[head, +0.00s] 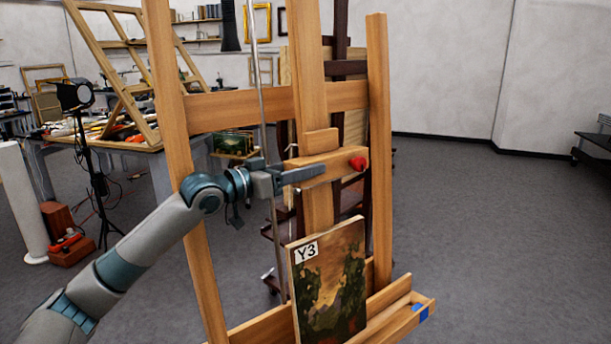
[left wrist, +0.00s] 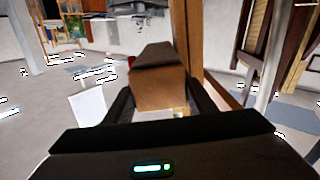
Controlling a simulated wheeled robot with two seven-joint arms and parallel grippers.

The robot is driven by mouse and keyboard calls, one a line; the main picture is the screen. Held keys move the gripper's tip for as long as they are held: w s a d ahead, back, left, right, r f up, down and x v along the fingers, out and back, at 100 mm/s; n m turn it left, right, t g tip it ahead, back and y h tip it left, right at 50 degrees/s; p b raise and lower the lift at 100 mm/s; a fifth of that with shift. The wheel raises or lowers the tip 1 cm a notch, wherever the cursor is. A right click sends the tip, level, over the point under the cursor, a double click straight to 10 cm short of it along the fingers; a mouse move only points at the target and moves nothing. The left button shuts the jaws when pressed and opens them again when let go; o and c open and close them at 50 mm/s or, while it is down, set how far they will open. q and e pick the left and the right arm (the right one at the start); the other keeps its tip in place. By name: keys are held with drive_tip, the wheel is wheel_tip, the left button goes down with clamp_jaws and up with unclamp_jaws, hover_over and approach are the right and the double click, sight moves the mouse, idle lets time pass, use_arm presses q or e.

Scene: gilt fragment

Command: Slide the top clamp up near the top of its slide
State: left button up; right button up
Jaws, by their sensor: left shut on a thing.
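The top clamp (head: 335,166), a wooden block with a red knob (head: 357,163), sits on the central mast (head: 309,60) of the wooden easel. It is above the painting marked Y3 (head: 345,285), with a stretch of mast showing between them. My left gripper (head: 302,176) reaches in from the left and is shut on the clamp's left part. In the left wrist view, the clamp's block (left wrist: 158,90) fills the space between the two dark fingers (left wrist: 160,105). The mast (left wrist: 186,40) rises just beyond it. My right gripper is in neither view.
The easel's crossbar (head: 240,105) runs behind the mast above the clamp. Side posts (head: 379,130) stand on both sides. The painting rests on the lower ledge (head: 390,308). A lamp stand (head: 78,100) and cluttered table are at left. The floor at right is clear.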

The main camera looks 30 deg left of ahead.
use_arm(q)
drive_tip(key=shift+a+r, duration=0.1)
drive_tip(key=shift+r, duration=0.35)
drive_tip(key=o, duration=1.5)
drive_tip(key=shift+f, duration=0.15)
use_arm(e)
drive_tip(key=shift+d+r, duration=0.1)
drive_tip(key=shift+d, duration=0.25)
use_arm(q)
drive_tip(key=shift+s+f, duration=0.15)
